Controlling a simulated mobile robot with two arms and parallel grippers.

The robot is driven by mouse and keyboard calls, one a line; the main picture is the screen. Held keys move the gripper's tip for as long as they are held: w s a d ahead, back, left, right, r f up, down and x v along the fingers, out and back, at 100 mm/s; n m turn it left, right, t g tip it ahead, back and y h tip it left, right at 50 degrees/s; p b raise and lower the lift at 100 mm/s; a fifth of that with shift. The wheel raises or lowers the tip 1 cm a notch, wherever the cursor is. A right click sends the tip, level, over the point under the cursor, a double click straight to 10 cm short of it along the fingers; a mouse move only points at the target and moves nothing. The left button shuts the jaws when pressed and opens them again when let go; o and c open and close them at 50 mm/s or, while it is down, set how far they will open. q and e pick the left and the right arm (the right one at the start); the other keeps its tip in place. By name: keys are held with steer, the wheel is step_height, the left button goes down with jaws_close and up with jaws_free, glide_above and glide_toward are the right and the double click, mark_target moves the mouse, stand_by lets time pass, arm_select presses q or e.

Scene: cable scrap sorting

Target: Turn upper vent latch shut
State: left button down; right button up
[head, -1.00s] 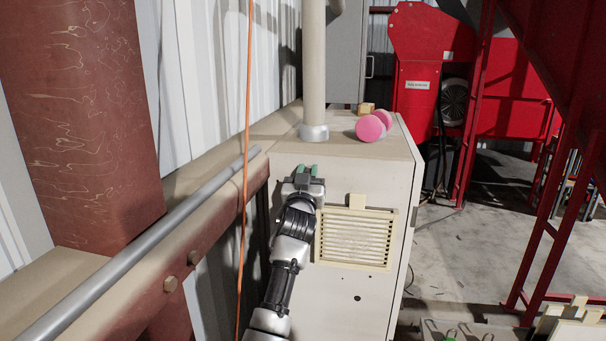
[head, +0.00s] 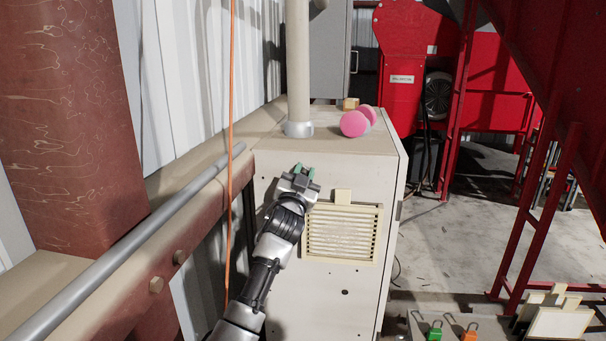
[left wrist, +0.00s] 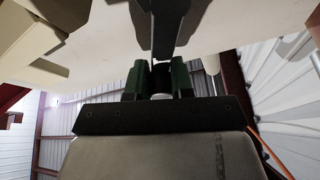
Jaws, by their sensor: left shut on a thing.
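The cream vent (head: 343,232) with horizontal slats sits on the front face of the beige cabinet (head: 345,292). My left gripper (head: 304,171), with green fingertips, is up against the cabinet face, above and left of the vent, and tilted to the right. In the left wrist view, my left gripper (left wrist: 160,80) is shut on a dark lever, the upper vent latch (left wrist: 168,25), which stands out against the pale cabinet face. In the head view, the gripper hides most of the latch. My right gripper is not in view.
An orange cable (head: 230,150) hangs left of my left arm. A grey rail (head: 120,245) runs along the left.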

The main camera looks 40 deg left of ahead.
arm_select(q)
steer(key=c, duration=1)
jaws_free()
steer(key=v, duration=1.1)
steer(key=shift+c, duration=0.2)
